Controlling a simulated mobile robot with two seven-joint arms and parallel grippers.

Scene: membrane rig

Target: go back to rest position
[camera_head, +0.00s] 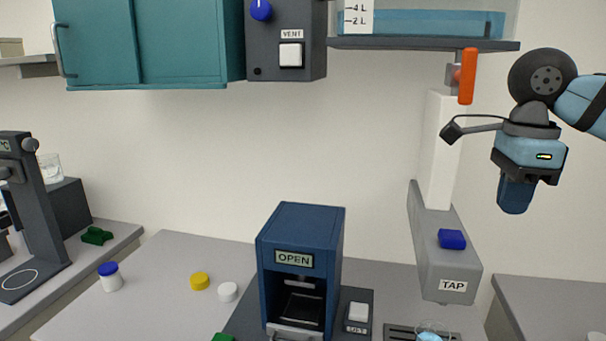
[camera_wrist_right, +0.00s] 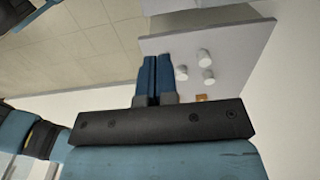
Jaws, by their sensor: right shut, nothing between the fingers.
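My right gripper (camera_head: 515,196) hangs in the air at the upper right in the head view, in front of the wall and right of the grey TAP unit (camera_head: 447,262). Its blue fingers point down and touch nothing. In the right wrist view the two blue fingers (camera_wrist_right: 155,75) lie side by side, shut and empty. My left gripper does not show in the head view.
A blue device marked OPEN (camera_head: 331,240) stands on the grey bench (camera_head: 175,262). An orange handle (camera_head: 467,76) hangs below the shelf (camera_head: 425,44), left of my right arm. Teal cabinets (camera_head: 185,40) are upper left. A blue-capped bottle (camera_head: 110,277) and yellow cap (camera_head: 199,281) sit left.

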